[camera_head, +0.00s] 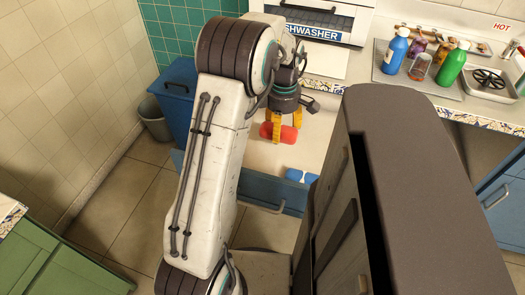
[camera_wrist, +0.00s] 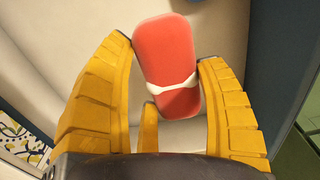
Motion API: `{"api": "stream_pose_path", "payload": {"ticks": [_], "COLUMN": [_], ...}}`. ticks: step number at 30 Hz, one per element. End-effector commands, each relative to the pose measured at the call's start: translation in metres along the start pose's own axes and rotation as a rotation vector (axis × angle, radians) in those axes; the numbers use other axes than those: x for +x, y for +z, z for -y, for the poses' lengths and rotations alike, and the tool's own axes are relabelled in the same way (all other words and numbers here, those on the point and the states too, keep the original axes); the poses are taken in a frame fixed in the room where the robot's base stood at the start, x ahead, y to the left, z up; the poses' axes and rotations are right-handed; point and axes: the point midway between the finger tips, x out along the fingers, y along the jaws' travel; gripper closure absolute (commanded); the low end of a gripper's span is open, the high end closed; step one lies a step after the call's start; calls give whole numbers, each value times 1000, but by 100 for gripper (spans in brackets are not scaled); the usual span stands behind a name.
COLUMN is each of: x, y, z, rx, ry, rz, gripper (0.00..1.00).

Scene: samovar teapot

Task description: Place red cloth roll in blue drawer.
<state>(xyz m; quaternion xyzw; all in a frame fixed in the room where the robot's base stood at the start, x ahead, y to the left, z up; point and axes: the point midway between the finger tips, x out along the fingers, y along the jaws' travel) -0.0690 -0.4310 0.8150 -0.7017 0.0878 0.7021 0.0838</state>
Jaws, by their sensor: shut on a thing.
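A red cloth roll (camera_head: 287,134) with a white band around it is held between the yellow fingers of my gripper (camera_head: 285,126). In the wrist view the red cloth roll (camera_wrist: 168,55) sits between the fingertips of my gripper (camera_wrist: 170,65), slightly tilted. The blue drawer (camera_head: 262,187) is pulled open below the roll. Its inside is pale, and blue-and-white items (camera_head: 300,176) lie at its right end. My arm hides the left part of the drawer.
A large dark-topped cabinet-like body (camera_head: 420,130) stands close at the right. Bottles (camera_head: 395,50) and a sink are on the counter at the back right. A blue bin (camera_head: 177,90) and a grey bucket (camera_head: 154,118) stand at the left. A green cabinet (camera_head: 50,255) is at the lower left.

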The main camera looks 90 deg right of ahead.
Motion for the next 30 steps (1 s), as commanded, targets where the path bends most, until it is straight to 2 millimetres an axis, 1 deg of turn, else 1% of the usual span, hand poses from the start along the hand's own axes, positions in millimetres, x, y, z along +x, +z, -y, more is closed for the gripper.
{"api": "stream_pose_path", "payload": {"ticks": [9, 16, 21, 26, 30], "x": [36, 56, 62, 65, 75], "y": [-48, -75, -85, -87, -87], "z": [35, 54, 61, 62, 63], "rx": [-5, -3, -1, 0, 0], "ry": [-2, 0, 1, 0, -2], "rz": [-1, -1, -1, -1, -1], "gripper": [65, 65, 65, 65, 65]}}
